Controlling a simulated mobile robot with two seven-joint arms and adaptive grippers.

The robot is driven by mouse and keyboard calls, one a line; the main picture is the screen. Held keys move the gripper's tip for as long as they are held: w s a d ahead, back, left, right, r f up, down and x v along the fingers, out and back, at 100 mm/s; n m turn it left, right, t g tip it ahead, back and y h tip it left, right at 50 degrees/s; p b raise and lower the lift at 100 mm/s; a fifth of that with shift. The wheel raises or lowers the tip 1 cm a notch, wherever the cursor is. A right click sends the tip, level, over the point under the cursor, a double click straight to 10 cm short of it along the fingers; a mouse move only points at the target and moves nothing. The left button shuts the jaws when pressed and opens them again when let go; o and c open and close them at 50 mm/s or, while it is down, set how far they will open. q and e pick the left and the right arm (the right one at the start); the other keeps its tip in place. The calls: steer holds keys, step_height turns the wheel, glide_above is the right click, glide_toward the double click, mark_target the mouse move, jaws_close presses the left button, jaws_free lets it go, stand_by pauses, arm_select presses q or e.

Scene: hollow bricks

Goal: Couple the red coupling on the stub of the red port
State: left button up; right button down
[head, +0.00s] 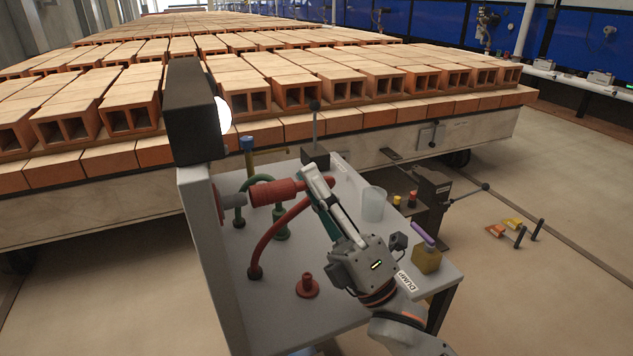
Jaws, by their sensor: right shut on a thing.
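The red coupling (276,192) lies roughly level above the bench, its open end facing the upright grey panel on the left. My right gripper (316,183) is shut on its rear end, reaching in from the lower right. A red hose (272,238) curves from the coupling's rear down to the bench top. The red port (217,203) is on the panel, with its grey stub (235,200) pointing right at the coupling. The coupling's front edge is at or very near the stub's tip; I cannot tell whether they touch. My left gripper is not in view.
A green hose (240,200) with a green coupling (280,225) stands close below the red coupling. Stacked hollow bricks (290,93) fill the background.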

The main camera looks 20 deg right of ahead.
mark_target(292, 197)
steer(key=shift+a, duration=0.85)
steer(key=shift+a, duration=1.15)
steer(key=c, duration=2)
jaws_free()
steer(key=shift+c, duration=0.2)
steer(key=shift+s+d+f, duration=0.2)
steer(key=shift+s+f, duration=0.15)
steer(key=shift+f, duration=0.15)
steer(key=v, duration=1)
steer(key=shift+s+d+f, duration=0.15)
steer(key=shift+s+f, duration=0.05)
steer(key=shift+s, duration=0.15)
